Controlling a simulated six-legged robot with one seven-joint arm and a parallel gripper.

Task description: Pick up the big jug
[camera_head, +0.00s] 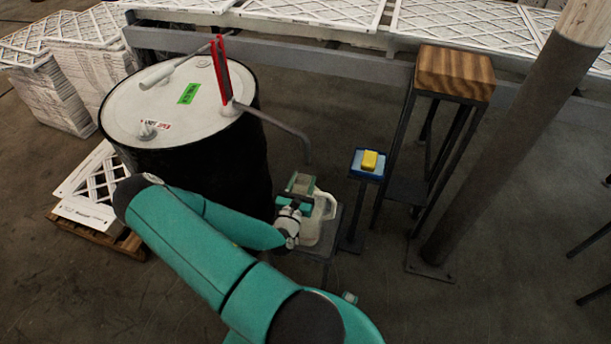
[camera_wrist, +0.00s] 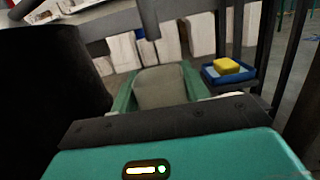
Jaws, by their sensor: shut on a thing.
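The big jug (camera_head: 323,216) is pale white with a side handle. In the head view it is upright at a small dark stand, just right of the black drum, partly hidden by my wrist. My gripper (camera_head: 296,193) is at its upper left part, with teal fingers shut on it. In the wrist view, a grey-beige block (camera_wrist: 160,88) sits between the two teal fingers; I take it as the jug's upper part. Most of the jug is hidden there by my gripper's body. I cannot tell whether the jug's base touches the stand.
A black drum (camera_head: 205,165) with a pale lid, red handle and bent pipe stands close left. A small stand (camera_head: 352,215) with a blue tray (camera_head: 357,168) and yellow block (camera_head: 369,160) is right. A wood-topped stand (camera_head: 455,75) and slanted post (camera_head: 500,150) are further right.

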